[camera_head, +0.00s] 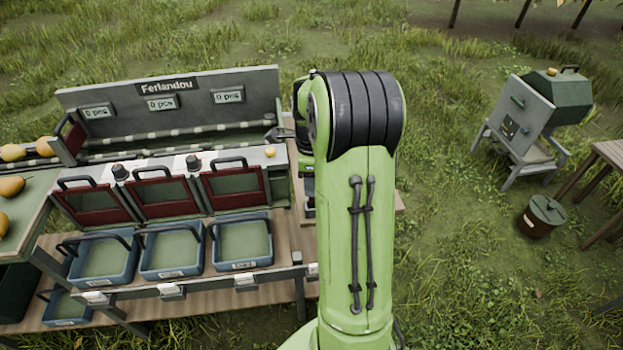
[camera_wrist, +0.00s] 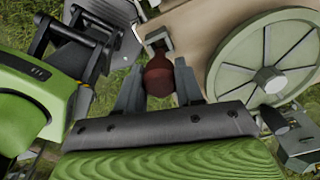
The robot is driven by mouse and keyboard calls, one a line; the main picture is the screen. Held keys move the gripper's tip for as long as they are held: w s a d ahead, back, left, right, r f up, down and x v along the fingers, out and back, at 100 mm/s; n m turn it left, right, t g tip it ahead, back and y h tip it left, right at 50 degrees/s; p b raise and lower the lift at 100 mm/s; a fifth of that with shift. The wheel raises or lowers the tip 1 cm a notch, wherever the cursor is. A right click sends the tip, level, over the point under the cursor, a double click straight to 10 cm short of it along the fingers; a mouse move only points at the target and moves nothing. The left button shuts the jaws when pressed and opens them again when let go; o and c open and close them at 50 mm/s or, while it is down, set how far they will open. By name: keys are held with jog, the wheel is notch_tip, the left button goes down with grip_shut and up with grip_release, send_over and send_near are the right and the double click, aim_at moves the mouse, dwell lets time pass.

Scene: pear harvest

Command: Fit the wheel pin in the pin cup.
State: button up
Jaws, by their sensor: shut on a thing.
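In the wrist view my gripper (camera_wrist: 158,74) has its two grey fingers on either side of a dark red rounded knob (camera_wrist: 158,79), which looks like the handle of the wheel pin, and is shut on it. A small grey metal bracket (camera_wrist: 158,38) shows just beyond the knob, on a tan board; I cannot tell whether it is part of the pin or a fixed part. A pale green spoked wheel (camera_wrist: 265,58) stands to the right of the gripper. I cannot pick out the pin cup for sure. In the head view my arm hides the gripper and the pin.
In the head view a grey sorting bench (camera_head: 170,85) with red-framed flaps and blue trays (camera_head: 241,244) stands left of my arm. Pears (camera_head: 10,187) lie at the far left. A green-topped box stand (camera_head: 525,120) and a lidded bucket (camera_head: 541,216) are on the grass at right.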

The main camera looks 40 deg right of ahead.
aim_at(311, 201)
jog(key=shift+f, duration=0.15)
jog(key=shift+f+b, duration=0.75)
jog(key=shift+f, duration=0.15)
jog(key=shift+f, duration=0.1)
jog(key=shift+f+b, duration=0.65)
jog(key=shift+f, duration=0.2)
jog(key=shift+f, duration=0.1)
dwell(0.3)
jog(key=shift+f+b, duration=0.35)
jog(key=shift+f, duration=0.05)
